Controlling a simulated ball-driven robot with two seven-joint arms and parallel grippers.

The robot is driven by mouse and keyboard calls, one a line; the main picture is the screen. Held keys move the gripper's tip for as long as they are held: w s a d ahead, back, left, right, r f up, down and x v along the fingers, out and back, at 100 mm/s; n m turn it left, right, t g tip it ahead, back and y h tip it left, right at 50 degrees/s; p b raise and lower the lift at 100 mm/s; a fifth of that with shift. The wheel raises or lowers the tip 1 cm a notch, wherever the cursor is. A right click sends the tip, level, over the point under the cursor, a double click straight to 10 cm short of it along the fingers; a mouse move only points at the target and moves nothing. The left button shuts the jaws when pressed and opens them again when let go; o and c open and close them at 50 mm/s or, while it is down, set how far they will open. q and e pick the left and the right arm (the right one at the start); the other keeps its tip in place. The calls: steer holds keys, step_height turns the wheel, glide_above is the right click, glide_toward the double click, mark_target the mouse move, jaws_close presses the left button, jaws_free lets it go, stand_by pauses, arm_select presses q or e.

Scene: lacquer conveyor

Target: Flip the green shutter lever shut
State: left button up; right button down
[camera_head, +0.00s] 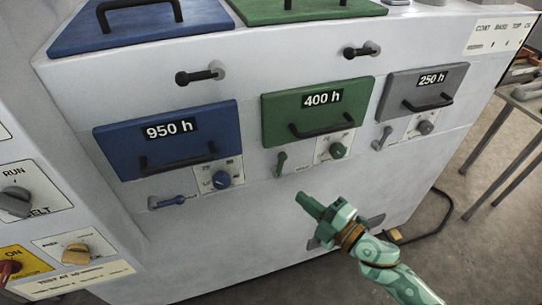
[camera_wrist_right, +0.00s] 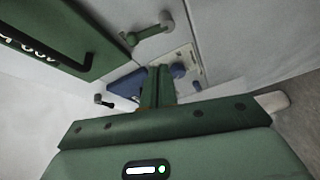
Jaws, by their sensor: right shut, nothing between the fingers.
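The green shutter lever (camera_head: 281,163) is on the machine's white front, below the left part of the green 400 h door (camera_head: 317,108). Its handle stands nearly upright, tilted slightly. In the right wrist view the lever (camera_wrist_right: 146,34) shows at the top, beside the green door (camera_wrist_right: 75,35). My right gripper (camera_head: 303,199) is shut and empty, below and to the right of the lever and apart from it. Its closed fingers (camera_wrist_right: 157,74) also show in the right wrist view. My left gripper is not in view.
A blue door (camera_head: 168,140) with a sideways blue lever (camera_head: 172,201) is to the left. A grey door (camera_head: 422,88) with a tilted grey lever (camera_head: 382,138) is to the right. A green dial (camera_head: 338,150) is close beside the green lever. The front panel below is mostly clear.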

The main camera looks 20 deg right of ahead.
mark_target(279, 171)
steer(key=shift+s+a+r+n+y, duration=0.15)
steer(key=shift+a+r+n+y, duration=0.75)
steer(key=shift+r+n, duration=0.25)
steer(key=w, duration=0.3)
steer(key=w+a, duration=0.1)
steer(key=w, duration=0.2)
steer(key=w+a, duration=0.1)
steer(key=w, duration=0.2)
steer(key=shift+w+b, duration=0.15)
steer(key=shift+b, duration=0.25)
steer(key=shift+w+d, duration=0.1)
steer(key=shift+d, duration=0.2)
